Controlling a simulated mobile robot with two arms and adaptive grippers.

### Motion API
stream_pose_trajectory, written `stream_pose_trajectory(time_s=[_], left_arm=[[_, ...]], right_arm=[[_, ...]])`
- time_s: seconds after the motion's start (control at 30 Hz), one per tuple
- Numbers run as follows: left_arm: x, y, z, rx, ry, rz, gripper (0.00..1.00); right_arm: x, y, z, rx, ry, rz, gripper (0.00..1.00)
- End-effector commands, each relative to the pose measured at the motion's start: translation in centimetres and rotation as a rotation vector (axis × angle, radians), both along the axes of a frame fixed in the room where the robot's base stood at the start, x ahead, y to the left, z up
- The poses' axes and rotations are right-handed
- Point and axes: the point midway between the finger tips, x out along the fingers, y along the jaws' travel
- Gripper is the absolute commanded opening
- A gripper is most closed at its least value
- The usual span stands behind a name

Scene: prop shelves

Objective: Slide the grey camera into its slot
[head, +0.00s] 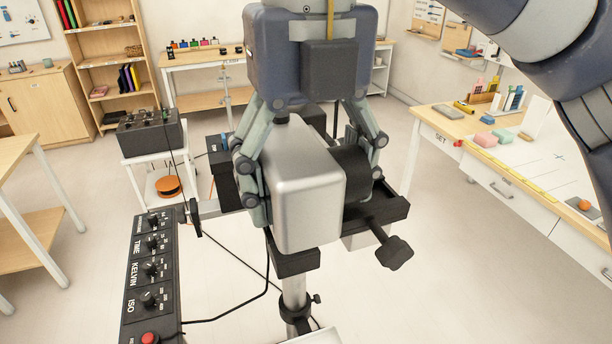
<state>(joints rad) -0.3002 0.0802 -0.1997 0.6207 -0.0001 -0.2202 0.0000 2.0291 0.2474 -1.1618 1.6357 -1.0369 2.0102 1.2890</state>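The grey camera (306,195) is a silver rounded box with a black cylindrical part (350,172) on its right. My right gripper (312,170) points down from above with its fingers on both sides of the camera and appears closed on it. The camera is upright over a black mount (294,263) on a metal post (294,290). A black tray-like head (390,213) with a knob handle (394,252) is at its right. The slot itself is hidden behind the camera, and I cannot tell how deep the camera sits. My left gripper is out of view.
A black control panel (151,270) with knobs stands at front left, with a cable running towards the post. A black box (150,134) on a white stand is behind it. A workbench (470,125) is at right. Open floor lies between.

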Motion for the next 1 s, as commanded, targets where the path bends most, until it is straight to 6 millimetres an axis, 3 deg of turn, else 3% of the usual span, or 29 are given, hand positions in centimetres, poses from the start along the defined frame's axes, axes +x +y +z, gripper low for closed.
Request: stream_pose_trajectory(time_s=[1.0], left_arm=[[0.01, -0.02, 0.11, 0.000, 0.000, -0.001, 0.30]], right_arm=[[0.29, -0.84, 0.09, 0.002, -0.002, 0.000, 0.32]])
